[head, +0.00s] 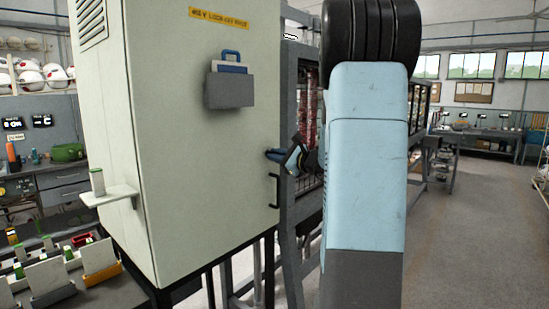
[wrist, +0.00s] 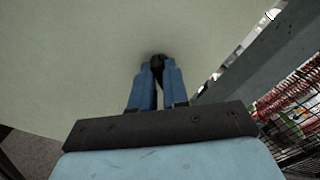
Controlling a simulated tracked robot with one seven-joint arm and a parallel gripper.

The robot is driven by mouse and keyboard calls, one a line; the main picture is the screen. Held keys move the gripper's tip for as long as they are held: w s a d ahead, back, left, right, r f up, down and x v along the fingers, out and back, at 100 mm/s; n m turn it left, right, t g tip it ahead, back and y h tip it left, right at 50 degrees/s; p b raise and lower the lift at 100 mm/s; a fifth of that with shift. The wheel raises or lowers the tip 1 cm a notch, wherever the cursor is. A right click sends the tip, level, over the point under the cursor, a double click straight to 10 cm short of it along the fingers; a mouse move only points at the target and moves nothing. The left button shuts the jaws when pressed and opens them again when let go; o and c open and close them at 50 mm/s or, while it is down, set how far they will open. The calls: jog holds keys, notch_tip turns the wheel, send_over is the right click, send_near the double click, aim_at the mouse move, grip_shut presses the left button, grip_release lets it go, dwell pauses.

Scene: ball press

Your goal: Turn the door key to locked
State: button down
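The pale cabinet (head: 200,150) fills the left middle of the head view, and its flat face fills the top of the wrist view (wrist: 80,60). My gripper (head: 274,155) is at the right edge of this face, above the black door handle (head: 275,190). In the wrist view its two blue fingers (wrist: 157,68) are close together at the face. A small dark piece, apparently the door key (wrist: 157,63), is between the fingertips. The fingers hide most of it, so I cannot read its turn angle. In the head view the key is hidden.
A grey pocket (head: 230,90) with a blue-handled item hangs on the cabinet below a yellow label (head: 219,18). A small shelf (head: 108,195) sticks out at left. A grey frame with mesh (head: 300,200) stands just right of the cabinet. Open floor (head: 460,240) lies at right.

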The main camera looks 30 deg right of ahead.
jog(key=c, duration=1.2)
grip_release()
jog(key=shift+a+f, duration=0.15)
jog(key=shift+f, duration=0.1)
jog(key=shift+c, duration=0.2)
jog(key=shift+r, duration=0.1)
jog(key=v, duration=1.3)
jog(key=shift+s, duration=0.3)
